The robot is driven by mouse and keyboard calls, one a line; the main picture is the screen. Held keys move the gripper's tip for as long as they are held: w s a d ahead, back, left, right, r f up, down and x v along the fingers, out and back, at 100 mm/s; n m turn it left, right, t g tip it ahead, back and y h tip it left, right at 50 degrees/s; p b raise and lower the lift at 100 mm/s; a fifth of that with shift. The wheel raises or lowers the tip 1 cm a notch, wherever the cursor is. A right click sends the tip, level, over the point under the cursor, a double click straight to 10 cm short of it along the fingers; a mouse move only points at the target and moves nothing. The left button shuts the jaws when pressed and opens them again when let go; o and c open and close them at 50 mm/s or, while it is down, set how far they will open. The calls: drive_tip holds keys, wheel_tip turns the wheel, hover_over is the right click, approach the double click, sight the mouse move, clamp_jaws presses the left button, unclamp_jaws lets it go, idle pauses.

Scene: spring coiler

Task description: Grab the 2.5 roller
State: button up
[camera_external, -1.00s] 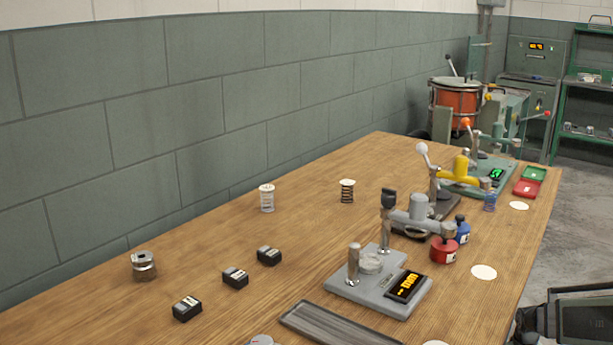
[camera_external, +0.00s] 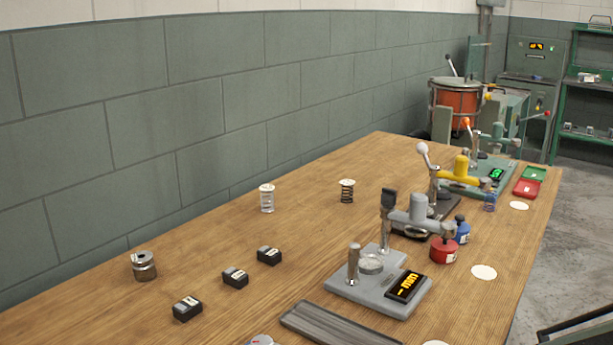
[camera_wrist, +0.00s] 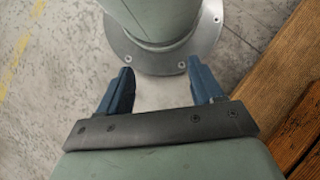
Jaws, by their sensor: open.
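Three small dark blocks with pale tops stand in a slanting row at the left of the table in the external view: a near block (camera_external: 187,309), a middle block (camera_external: 235,279) and a far block (camera_external: 269,257). Their markings are too small to read, so I cannot tell which, if any, is the 2.5 roller. A grooved metal cylinder (camera_external: 144,267) stands upright to their left. My gripper (camera_wrist: 158,72) shows in the wrist view with two blue fingers spread apart and nothing between them. It is over the concrete floor, away from the blocks.
A grey device with an orange display (camera_external: 405,287) stands at the table's front, with a grey tray (camera_external: 335,325) nearby. Two springs, a light one (camera_external: 267,199) and a dark one (camera_external: 347,191), stand farther back. Red (camera_external: 443,251) and blue (camera_external: 461,231) weights stand at right. Bare wood surrounds the blocks.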

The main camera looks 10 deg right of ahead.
idle(0.3)
drive_tip(key=shift+o, duration=0.8)
drive_tip(key=shift+w, duration=0.1)
